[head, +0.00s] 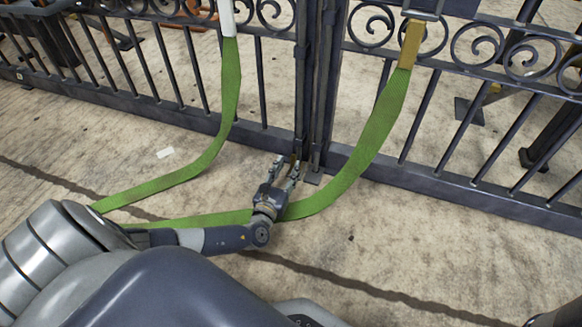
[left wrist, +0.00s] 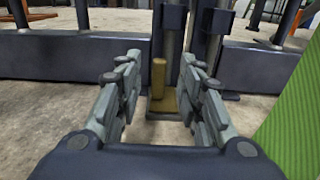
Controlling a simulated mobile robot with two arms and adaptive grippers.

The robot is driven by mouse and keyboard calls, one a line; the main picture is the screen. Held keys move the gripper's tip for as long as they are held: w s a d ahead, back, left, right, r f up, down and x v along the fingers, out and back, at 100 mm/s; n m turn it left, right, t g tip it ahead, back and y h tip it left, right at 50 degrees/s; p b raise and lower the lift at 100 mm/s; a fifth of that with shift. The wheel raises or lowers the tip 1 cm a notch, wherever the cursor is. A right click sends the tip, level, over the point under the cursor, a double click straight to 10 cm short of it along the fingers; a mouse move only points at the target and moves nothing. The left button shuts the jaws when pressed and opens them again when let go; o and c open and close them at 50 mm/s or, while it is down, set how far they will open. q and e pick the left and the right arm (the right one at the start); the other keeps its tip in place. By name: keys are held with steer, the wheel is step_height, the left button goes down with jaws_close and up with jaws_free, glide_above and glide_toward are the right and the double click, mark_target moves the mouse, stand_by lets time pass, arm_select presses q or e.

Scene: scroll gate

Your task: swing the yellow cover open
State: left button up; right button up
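A dull yellow piece (left wrist: 158,79) shows in the left wrist view at the foot of the gate, where its two leaves (head: 313,80) meet. It has an upright yellow tab above a flat yellow plate (left wrist: 163,104) close to the ground. My left gripper (head: 286,168) is low by this spot, open, with its fingers (left wrist: 158,85) on either side of the tab in the picture. Nothing shows gripped, and I cannot tell how deep the tab lies between them. In the head view the gripper mostly hides the piece. My right gripper is not in view.
A green strap (head: 375,130) with a yellow-brown sleeve (head: 411,44) hangs from the right leaf and runs behind my left wrist. Another green strap (head: 228,90) with a white sleeve hangs on the left leaf. The paved ground in front is otherwise mostly clear.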

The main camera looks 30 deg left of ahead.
mark_target(292, 158)
arm_select(q)
steer(key=shift+b+x, duration=0.65)
steer(key=shift+x, duration=1.15)
